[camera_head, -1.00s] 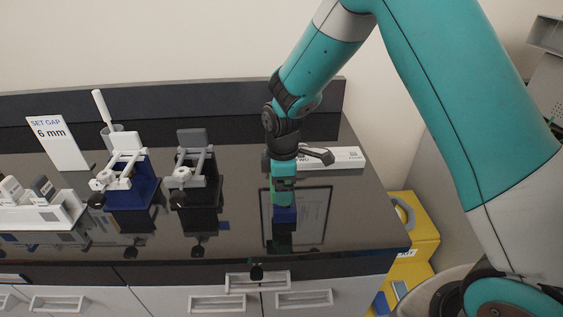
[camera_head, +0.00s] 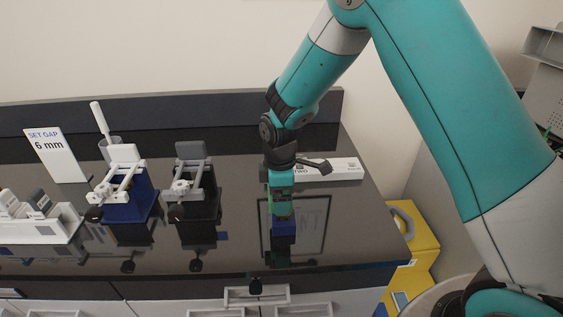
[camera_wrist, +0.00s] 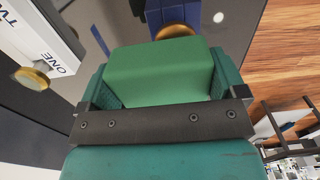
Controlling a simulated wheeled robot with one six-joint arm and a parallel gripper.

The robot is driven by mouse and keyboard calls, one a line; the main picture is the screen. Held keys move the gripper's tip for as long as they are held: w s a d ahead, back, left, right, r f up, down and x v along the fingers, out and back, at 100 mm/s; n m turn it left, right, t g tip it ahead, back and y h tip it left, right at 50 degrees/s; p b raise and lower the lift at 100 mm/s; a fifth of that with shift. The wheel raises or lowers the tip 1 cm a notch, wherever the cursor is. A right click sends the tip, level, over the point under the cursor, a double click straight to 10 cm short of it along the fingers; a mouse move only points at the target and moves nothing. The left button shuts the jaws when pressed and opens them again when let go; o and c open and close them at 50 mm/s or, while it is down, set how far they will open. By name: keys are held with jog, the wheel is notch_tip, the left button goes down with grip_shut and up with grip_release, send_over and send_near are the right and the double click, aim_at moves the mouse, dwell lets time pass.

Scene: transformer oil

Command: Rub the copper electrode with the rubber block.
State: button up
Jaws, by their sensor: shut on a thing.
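My gripper (camera_wrist: 162,90) is shut on a green rubber block (camera_wrist: 160,72), which fills the space between its fingers in the wrist view. In the head view my gripper (camera_head: 280,190) is low over the right part of the bench, with the block partly showing. Just beyond the block in the wrist view is a blue holder (camera_wrist: 165,10) with a round copper electrode (camera_wrist: 176,31). The block hides the electrode's lower part; I cannot tell whether they touch. Another copper disc (camera_wrist: 33,77) sits on the white strip marked ONE and TWO.
The white strip (camera_head: 340,168) lies behind my gripper. To the left stand a black device (camera_head: 195,190), a blue device (camera_head: 130,190), a "SET GAP 6 mm" sign (camera_head: 55,155) and a white rack (camera_head: 35,230). A yellow box (camera_head: 420,240) is beyond the bench's right edge.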

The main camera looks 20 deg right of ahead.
notch_tip(320, 180, up, 2)
jog(key=shift+s+r, duration=0.1)
jog(key=shift+r, duration=0.1)
jog(key=shift+d+r+p, duration=0.3)
jog(key=shift+p, duration=0.25)
notch_tip(320, 180, up, 4)
jog(key=p, duration=0.3)
jog(key=shift+r, duration=0.25)
jog(key=shift+p, duration=0.3)
